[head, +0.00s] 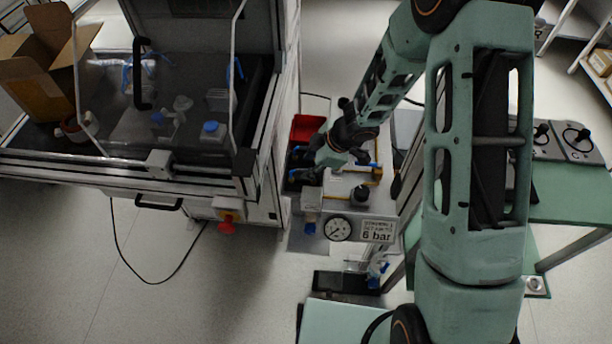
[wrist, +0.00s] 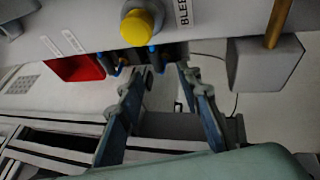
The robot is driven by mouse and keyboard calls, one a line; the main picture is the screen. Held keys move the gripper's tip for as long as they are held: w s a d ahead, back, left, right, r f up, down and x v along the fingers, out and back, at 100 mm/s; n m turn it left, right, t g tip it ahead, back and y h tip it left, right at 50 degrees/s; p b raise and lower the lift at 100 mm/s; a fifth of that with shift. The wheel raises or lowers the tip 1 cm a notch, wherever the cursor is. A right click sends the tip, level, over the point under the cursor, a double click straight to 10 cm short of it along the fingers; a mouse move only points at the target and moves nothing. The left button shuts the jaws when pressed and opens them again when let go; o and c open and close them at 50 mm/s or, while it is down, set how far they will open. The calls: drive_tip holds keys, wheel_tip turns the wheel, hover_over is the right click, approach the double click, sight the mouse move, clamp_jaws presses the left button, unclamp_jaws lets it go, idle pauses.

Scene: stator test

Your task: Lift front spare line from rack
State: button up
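My gripper (head: 308,172) is over the left side of the grey pneumatic panel in the head view. In the wrist view my gripper (wrist: 167,74) has its two fingers apart, with pale floor showing between them. Dark pieces with blue ends (wrist: 152,56) hang at the panel edge just beyond the fingertips, below a yellow knob (wrist: 138,27). I cannot tell which of these is the front spare line, nor whether a fingertip touches one. In the head view my gripper and arm hide much of this spot.
A red bin (head: 308,128) is behind my gripper. The panel carries a gauge (head: 337,229) and a "6 bar" label (head: 377,231). A grey block (wrist: 266,62) with a brass rod is at right in the wrist view. A workbench cell (head: 150,165) stands at left; a green table (head: 570,193) at right.

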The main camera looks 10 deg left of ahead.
sight(303, 171)
drive_tip(key=b+x, duration=0.1)
drive_tip(key=x, duration=0.2)
drive_tip(key=shift+f, duration=0.1)
drive_tip(key=x, duration=0.1)
drive_tip(key=b+x, duration=0.1)
drive_tip(key=x, duration=0.1)
drive_tip(key=b+x, duration=0.1)
drive_tip(key=shift+w+d+f, duration=0.1)
drive_tip(key=shift+w+f, duration=0.2)
drive_tip(key=shift+f, duration=0.1)
drive_tip(key=shift+r, duration=0.1)
clamp_jaws()
